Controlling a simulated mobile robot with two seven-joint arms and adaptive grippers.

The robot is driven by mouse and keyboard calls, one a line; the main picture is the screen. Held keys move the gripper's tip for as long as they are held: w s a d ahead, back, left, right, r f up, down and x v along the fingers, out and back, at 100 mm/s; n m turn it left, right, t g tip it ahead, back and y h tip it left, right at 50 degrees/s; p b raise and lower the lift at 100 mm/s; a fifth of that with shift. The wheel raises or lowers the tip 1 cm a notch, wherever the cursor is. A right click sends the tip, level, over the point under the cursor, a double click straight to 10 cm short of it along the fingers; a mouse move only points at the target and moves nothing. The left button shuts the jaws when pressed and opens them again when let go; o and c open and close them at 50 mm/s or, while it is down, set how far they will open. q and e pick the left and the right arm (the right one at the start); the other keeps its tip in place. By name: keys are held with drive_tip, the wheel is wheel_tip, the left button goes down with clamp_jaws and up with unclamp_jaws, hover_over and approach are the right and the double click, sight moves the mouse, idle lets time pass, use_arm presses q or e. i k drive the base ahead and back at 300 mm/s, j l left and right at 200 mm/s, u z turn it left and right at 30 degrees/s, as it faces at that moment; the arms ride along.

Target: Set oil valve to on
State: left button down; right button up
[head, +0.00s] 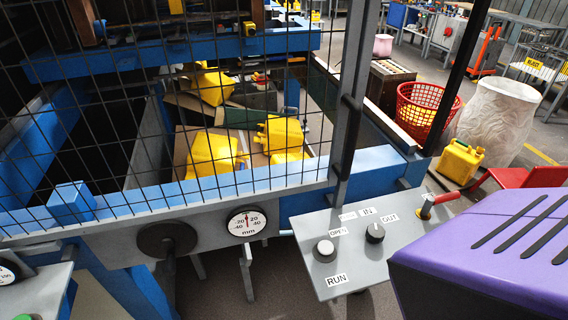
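No part labelled as an oil valve can be made out. A lever with a red handle (440,200) stands at the top right corner of the grey control panel (325,263); I cannot tell whether it is the oil valve or how it is set. The panel also has a black knob (375,233) near the labels IN and OUT. A pale round knob (325,250) sits near the labels OPEN and RUN. Neither of my grippers is in view.
A black wire guard and blue machine frame (270,178) fill the left, with yellow jerry cans (212,154) behind. A round mm gauge (246,222) sits left of the panel. A purple slotted casing (490,250) covers the lower right. A yellow can (460,161) stands beyond.

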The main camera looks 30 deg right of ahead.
sight(431, 201)
drive_tip(key=z, duration=2.3)
